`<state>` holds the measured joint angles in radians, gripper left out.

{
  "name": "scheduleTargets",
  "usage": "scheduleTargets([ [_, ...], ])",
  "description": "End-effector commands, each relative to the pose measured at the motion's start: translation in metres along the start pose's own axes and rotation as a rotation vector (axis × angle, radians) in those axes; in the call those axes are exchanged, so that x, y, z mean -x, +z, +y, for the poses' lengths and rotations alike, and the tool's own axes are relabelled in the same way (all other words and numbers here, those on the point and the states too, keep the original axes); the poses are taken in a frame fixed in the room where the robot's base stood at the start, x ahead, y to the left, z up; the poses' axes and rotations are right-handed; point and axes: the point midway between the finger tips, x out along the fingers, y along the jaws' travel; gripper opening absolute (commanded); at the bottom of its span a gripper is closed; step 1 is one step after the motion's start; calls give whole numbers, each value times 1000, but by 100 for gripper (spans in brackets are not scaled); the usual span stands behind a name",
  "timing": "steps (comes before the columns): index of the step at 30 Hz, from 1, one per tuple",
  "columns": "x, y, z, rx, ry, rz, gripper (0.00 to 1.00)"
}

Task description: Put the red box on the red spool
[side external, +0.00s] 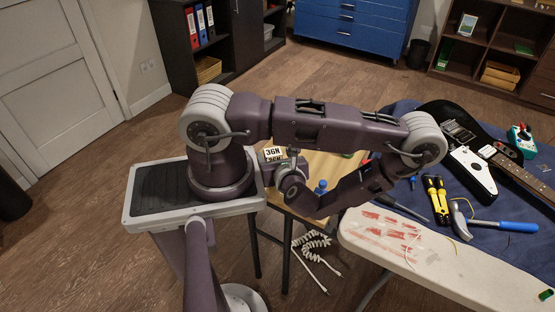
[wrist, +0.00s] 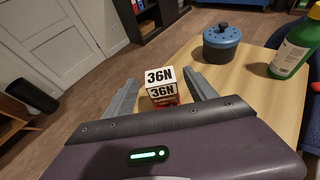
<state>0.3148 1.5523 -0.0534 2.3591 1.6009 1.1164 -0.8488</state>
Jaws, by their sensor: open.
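The box marked 36N (wrist: 161,84), with white label faces and red lower on its near side, stands upright on the small wooden table. It also shows in the side external view (side external: 274,153), beside my wrist. My gripper (wrist: 161,79) is open, with one finger on each side of the box; I cannot tell whether they touch it. In the side external view, my arm hides most of the gripper. I cannot make out a red spool in either view; a small red patch (side external: 366,162) behind my forearm is too small to identify.
On the wooden table (wrist: 258,92), a blue-lidded dark pot (wrist: 222,43) and a green bottle (wrist: 295,48) stand right of the box.

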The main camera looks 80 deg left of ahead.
Motion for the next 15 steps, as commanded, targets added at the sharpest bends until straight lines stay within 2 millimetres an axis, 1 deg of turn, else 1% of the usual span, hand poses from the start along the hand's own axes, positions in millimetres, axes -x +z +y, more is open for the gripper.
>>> scheduleTargets([
  [1,13,0,-2,2,-5,2,65],
  [3,28,0,-1,1,-3,2,65],
  [6,42,0,-1,2,-2,1,65],
  [8,48,0,-1,4,0,1,65],
  [10,55,6,-4,40,13,3,65],
  [11,60,12,-7,71,24,5,65],
  [13,74,31,-14,183,72,16,65],
  [15,92,56,-18,332,143,42,65],
])
